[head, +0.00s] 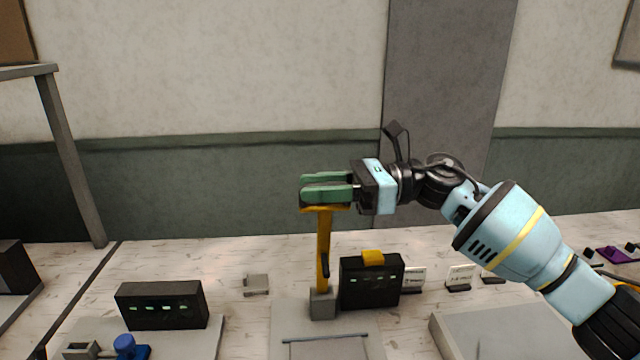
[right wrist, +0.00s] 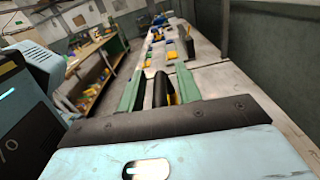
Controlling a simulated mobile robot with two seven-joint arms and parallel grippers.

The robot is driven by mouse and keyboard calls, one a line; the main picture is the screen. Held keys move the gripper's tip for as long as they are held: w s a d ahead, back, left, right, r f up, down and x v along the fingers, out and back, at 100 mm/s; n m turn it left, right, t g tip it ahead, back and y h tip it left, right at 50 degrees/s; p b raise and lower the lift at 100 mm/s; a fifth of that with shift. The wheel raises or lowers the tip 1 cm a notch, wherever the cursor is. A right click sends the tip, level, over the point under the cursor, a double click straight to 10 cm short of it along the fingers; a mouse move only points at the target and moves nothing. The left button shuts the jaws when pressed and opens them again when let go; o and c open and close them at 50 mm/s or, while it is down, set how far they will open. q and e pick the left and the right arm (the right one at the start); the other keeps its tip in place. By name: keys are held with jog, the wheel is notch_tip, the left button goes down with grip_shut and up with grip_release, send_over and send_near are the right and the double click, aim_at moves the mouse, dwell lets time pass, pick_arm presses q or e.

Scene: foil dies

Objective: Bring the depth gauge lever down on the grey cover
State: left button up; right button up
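The lever (head: 323,250) is an orange upright bar with a flat orange crosspiece on top. It rises from a small grey block (head: 322,303) at the back of a light grey plate (head: 290,322), with a thin dark bar across it. I cannot tell whether this plate is the grey cover. My right gripper (head: 325,186), with green fingers, is level at the lever's top, just above the crosspiece. In the right wrist view the fingers (right wrist: 158,88) are apart, with a dark grip (right wrist: 160,90) and some yellow between them; contact is unclear. My left gripper is out of view.
A black box with a yellow top piece (head: 371,285) stands right of the lever; another black box (head: 161,305) stands left. A small grey block (head: 256,284) lies between. Small white cards (head: 460,275) stand to the right. A grey slab (head: 470,335) is at front right.

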grip_shut()
jog(key=shift+s, duration=0.1)
dwell(0.3)
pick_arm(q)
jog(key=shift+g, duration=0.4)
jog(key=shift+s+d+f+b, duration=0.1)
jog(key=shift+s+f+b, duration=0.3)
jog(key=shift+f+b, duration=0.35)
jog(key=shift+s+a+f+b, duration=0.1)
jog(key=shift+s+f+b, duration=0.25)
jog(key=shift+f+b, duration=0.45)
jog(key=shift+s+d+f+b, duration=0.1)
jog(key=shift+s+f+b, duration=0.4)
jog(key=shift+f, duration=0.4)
pick_arm(e)
jog(key=s+f+n, duration=0.7)
jog(key=s, duration=0.6)
jog(key=shift+s+f, duration=0.2)
jog(key=shift+s, duration=0.1)
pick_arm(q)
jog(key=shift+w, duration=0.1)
